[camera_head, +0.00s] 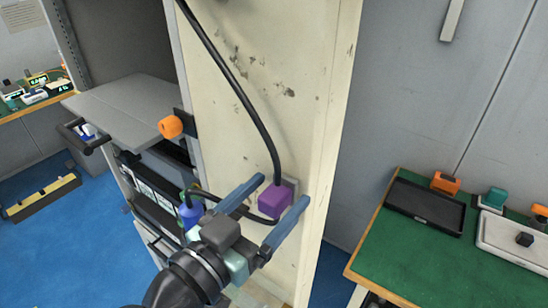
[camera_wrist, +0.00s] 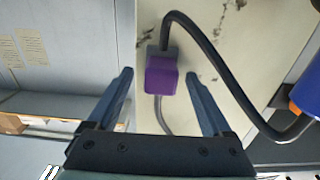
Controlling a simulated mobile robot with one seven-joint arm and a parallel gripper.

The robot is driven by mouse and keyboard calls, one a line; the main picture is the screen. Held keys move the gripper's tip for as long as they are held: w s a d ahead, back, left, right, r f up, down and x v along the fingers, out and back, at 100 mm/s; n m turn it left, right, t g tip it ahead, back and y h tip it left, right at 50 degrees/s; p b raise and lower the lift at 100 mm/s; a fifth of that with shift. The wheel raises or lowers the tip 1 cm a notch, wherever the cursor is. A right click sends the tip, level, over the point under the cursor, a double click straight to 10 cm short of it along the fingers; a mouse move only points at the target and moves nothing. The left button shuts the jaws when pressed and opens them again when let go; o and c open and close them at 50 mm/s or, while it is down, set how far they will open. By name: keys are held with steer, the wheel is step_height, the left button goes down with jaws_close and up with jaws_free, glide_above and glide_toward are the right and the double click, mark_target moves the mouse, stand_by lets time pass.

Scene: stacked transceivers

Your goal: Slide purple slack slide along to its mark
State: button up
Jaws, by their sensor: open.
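The purple slack slide (camera_head: 274,199) is a small block on a grey mount on the cream panel (camera_head: 290,100). A black cable (camera_head: 240,90) runs down to it and a loop leaves it below. In the wrist view the purple slide (camera_wrist: 162,76) lies between the two finger lines. My gripper (camera_head: 284,188) is open, with one blue-grey finger to each side of the slide; it also shows in the wrist view (camera_wrist: 159,73). I see no clear gap or contact, and cannot tell how deep the fingers reach. No mark for the slide is clearly visible.
A blue plug-like part (camera_head: 190,213) sits on the cable left of my gripper. An orange knob (camera_head: 171,127) sticks out at the cabinet's edge, beside a grey shelf (camera_head: 125,100). A green-topped table (camera_head: 400,250) with a black tray (camera_head: 425,205) stands at right.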

mark_target(266, 206)
steer(key=shift+b+v, duration=0.95)
steer(key=shift+v, duration=2.6)
